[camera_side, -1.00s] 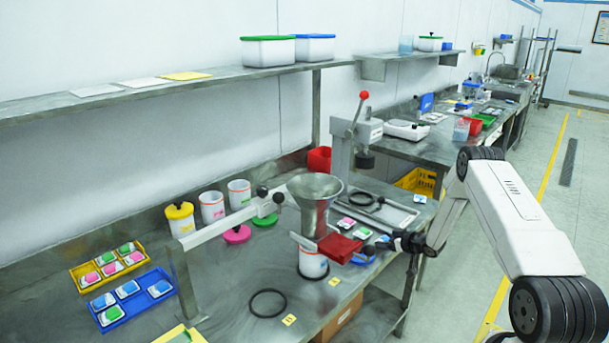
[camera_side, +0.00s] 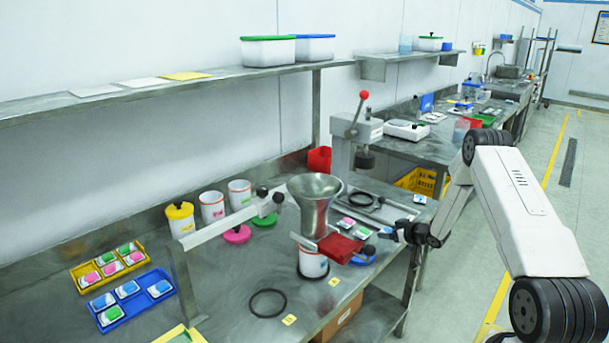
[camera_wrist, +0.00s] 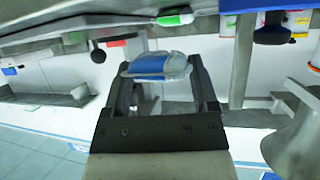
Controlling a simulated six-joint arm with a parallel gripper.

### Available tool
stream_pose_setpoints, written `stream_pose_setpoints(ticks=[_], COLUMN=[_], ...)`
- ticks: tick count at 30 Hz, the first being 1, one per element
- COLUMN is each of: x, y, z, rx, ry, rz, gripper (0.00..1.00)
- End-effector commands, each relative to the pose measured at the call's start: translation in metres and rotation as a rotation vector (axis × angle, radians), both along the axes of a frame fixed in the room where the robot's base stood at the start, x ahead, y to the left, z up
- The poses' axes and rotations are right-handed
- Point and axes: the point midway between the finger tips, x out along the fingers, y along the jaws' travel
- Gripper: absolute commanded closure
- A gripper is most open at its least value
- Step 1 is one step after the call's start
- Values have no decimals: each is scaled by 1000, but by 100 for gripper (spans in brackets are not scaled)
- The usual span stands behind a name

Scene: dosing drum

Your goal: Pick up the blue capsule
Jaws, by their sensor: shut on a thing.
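In the wrist view, my gripper (camera_wrist: 162,92) is shut on a blue capsule (camera_wrist: 155,66) in a clear, pale-edged casing, held across the fingertips. In the side view, my gripper (camera_side: 392,233) is above the right edge of the bench, right of the red slide piece, with a small bit of blue (camera_side: 385,236) at its tips. Other blue capsules (camera_side: 128,289) lie in the blue tray (camera_side: 133,309) at the front left.
A metal funnel (camera_side: 315,200) on a frame stands over a white jar (camera_side: 313,264), beside the red slide piece (camera_side: 340,247), left of my gripper. A lever press (camera_side: 358,145) stands behind. A yellow tray (camera_side: 109,269) lies at left. The aisle floor at right is clear.

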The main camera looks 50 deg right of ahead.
Motion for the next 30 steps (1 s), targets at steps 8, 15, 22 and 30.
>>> stream_pose_setpoints(ticks=[8, 15, 22, 30], x=[-24, -50, -78, -100], y=[16, 36, 55, 72], z=[36, 60, 75, 86], rx=[-1, 0, 0, -1], ry=[-3, -1, -1, -1], rz=[-2, -2, -2, -2], gripper=[89, 89, 89, 89])
